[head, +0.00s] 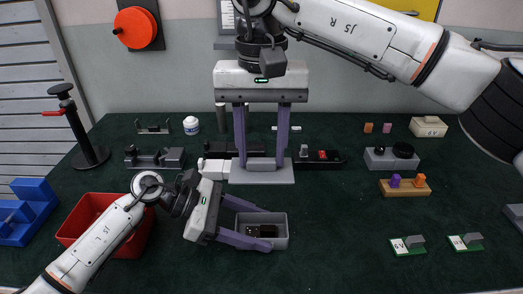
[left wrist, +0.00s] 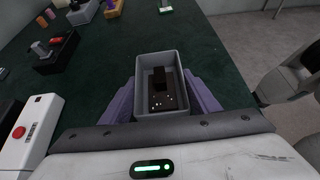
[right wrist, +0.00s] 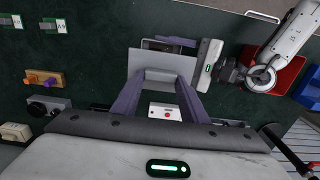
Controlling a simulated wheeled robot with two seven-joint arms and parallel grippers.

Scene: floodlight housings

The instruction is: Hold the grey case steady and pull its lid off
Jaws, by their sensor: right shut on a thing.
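The grey case (head: 281,229) is an open-topped box on the green table, with dark parts inside. It also shows in the left wrist view (left wrist: 141,68), its inside in plain sight. My left gripper (head: 268,229) has its purple fingers along two opposite walls of the case, apparently touching both. The lid (head: 262,177) is a flat grey plate with a raised block on top. It is off the case. My right gripper (head: 262,157) points down and is shut on that block. In the right wrist view the lid (right wrist: 140,59) hides most of the case.
A white box with a red button (right wrist: 165,111) is close behind the lid. Green boards (head: 408,246) and a peg block (head: 404,187) lie right. The front middle-right table is clear.

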